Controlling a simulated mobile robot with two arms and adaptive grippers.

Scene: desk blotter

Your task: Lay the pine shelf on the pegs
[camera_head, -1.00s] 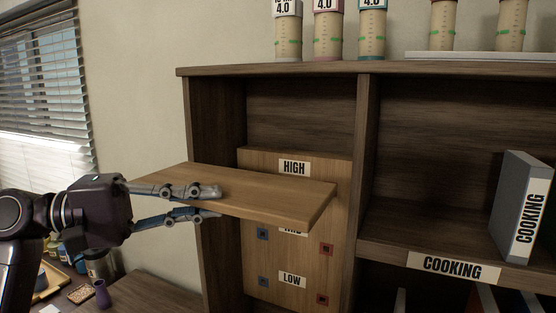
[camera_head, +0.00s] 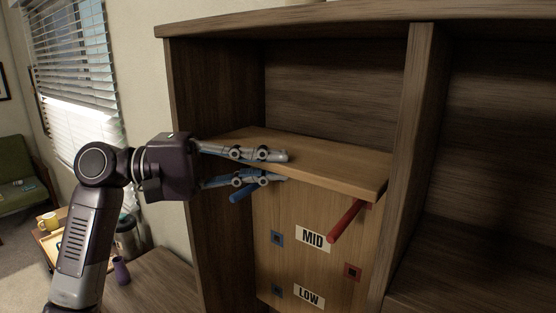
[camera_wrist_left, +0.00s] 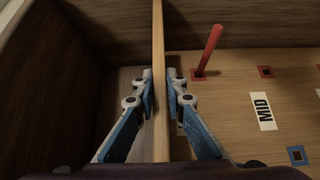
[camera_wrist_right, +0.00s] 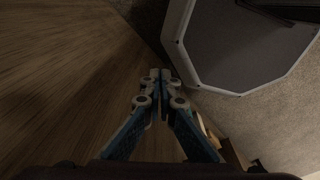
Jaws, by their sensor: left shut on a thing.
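The pine shelf (camera_head: 335,167) is a light wooden board, held roughly level inside the left bay of the bookcase. My left gripper (camera_head: 284,167) is shut on it, one finger above and one below, near its left part. A red peg (camera_head: 347,220) sticks out of the pine back panel below the shelf's right end. A blue peg (camera_head: 242,191) sticks out below its left part, partly behind my lower finger. In the left wrist view a gap shows between the shelf (camera_wrist_left: 158,60) and the red peg (camera_wrist_left: 208,50). My right gripper (camera_wrist_right: 160,76) is shut and empty.
The back panel carries MID (camera_head: 312,239) and LOW (camera_head: 309,296) labels, with blue-rimmed and red-rimmed square holes. The bookcase's left wall (camera_head: 215,100) and middle divider (camera_head: 412,130) bound the bay. The right wrist view shows a wooden surface and a grey panel.

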